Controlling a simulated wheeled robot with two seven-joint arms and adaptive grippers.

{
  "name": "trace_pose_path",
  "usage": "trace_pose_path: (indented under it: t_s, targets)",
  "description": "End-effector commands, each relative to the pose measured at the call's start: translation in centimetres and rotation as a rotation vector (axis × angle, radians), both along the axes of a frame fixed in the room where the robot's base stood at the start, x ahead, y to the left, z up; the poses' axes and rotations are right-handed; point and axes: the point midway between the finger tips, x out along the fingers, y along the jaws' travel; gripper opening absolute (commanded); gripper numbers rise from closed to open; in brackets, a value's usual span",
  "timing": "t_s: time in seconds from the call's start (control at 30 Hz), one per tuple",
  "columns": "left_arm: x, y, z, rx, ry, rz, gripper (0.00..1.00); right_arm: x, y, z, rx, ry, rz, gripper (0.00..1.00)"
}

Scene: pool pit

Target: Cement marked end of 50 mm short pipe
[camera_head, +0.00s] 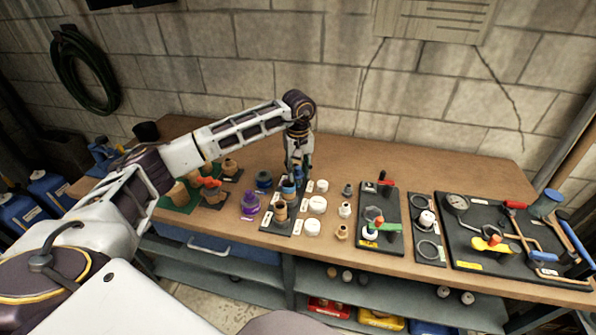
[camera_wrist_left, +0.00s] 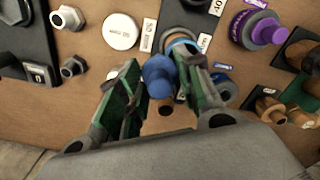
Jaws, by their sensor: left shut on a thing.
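My left gripper (camera_head: 294,176) reaches down over the black pipe mat (camera_head: 270,226). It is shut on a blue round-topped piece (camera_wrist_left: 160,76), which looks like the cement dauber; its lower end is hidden. A tan pipe piece with a blue band (camera_wrist_left: 181,42) stands close beyond it in the wrist view; I cannot tell if they touch. Another tan pipe piece (camera_head: 280,212) stands on the mat. A dark blue can (camera_head: 263,180), probably the cement, stands left of the gripper. The purple can (camera_head: 250,205) is nearer the front. My right gripper is out of view.
White fittings and caps (camera_head: 317,205) stand just right of the mat. Further right are a black tray with valves (camera_head: 366,239) and a tool board with a gauge (camera_head: 457,203). Tan fittings (camera_head: 229,167) stand at the left. The table's back strip (camera_head: 400,165) is clear.

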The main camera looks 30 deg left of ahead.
Motion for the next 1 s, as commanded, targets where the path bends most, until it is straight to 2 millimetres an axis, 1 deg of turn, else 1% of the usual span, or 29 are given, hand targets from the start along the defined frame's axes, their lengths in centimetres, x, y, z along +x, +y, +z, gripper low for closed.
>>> trace_pose_path:
  t_s: [0.53, 1.0]
  targets:
    - [0.62, 0.49, -0.06, 0.000, 0.000, -0.001, 0.19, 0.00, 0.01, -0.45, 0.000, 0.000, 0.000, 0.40]
    - [0.77, 0.69, -0.03, 0.000, 0.000, 0.000, 0.19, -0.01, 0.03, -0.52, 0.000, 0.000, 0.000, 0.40]
